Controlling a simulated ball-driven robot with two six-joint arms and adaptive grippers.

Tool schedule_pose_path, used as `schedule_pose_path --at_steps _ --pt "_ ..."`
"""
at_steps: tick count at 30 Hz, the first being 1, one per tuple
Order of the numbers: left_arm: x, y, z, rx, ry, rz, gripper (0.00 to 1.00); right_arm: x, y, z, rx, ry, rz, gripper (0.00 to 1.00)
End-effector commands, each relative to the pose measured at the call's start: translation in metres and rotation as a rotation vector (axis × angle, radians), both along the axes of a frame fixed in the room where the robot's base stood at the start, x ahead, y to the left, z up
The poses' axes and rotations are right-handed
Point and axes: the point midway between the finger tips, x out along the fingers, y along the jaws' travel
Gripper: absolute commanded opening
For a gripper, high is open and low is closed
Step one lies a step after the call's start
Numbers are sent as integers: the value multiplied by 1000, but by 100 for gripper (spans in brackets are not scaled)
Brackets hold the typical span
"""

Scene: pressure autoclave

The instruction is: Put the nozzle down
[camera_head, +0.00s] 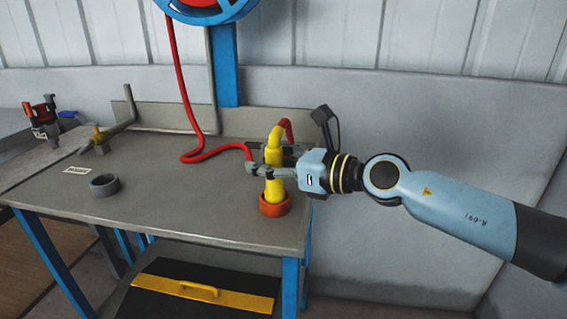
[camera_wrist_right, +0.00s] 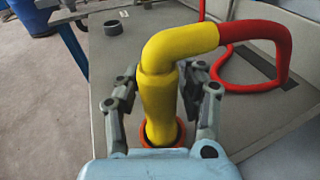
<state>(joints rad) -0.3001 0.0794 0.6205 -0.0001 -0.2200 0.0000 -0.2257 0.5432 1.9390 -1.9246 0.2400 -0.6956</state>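The yellow nozzle (camera_head: 274,187) stands upright with its lower end inside the orange ring holder (camera_head: 275,209), at the front right of the grey table. Its bent top joins a red hose. My right gripper (camera_head: 258,160) reaches in from the right, with one finger on each side of the nozzle's body. In the right wrist view the nozzle (camera_wrist_right: 159,105) stands between the fingers (camera_wrist_right: 160,88), with narrow gaps beside it, so the gripper looks open. The orange holder (camera_wrist_right: 146,138) is partly hidden there. My left gripper is not in view.
A grey ring holder (camera_head: 104,186) sits empty on the left of the table (camera_head: 190,205). The red hose (camera_head: 178,70) hangs from a blue reel (camera_head: 205,8). A metal pipe with a brass fitting (camera_head: 98,135) is at the back left. A black and yellow case (camera_head: 200,291) lies below.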

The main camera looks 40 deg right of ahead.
Motion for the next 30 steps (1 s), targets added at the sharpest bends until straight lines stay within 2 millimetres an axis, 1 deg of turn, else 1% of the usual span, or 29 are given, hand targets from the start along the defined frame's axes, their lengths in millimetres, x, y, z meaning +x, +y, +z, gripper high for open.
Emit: schedule_pose_path --at_steps 2,5,9,12,17,19,23,25,26,28,29,30 --pt "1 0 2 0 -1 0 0 -9 -4 1 -5 2 2 40" --pt "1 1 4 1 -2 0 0 -28 -9 4 -6 5 5 40" --pt "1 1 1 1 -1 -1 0 -58 -20 6 -10 6 6 40" --pt "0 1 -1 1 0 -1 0 -75 -26 8 -8 8 7 40" --pt "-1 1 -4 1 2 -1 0 -93 -32 12 -5 6 7 40" --pt "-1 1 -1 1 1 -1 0 -101 -36 14 -7 6 2 40" --pt "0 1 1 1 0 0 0 -109 -39 16 -4 3 1 40" --pt "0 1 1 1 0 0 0 -110 -44 14 7 9 -13 40" --pt "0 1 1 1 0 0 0 -110 -49 10 18 17 -30 40" --pt "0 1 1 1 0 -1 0 -108 -72 -7 69 58 -108 40" --pt "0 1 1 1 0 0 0 -107 -87 -19 106 85 -160 40" --pt "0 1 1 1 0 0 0 -107 -111 -38 169 126 -245 40"
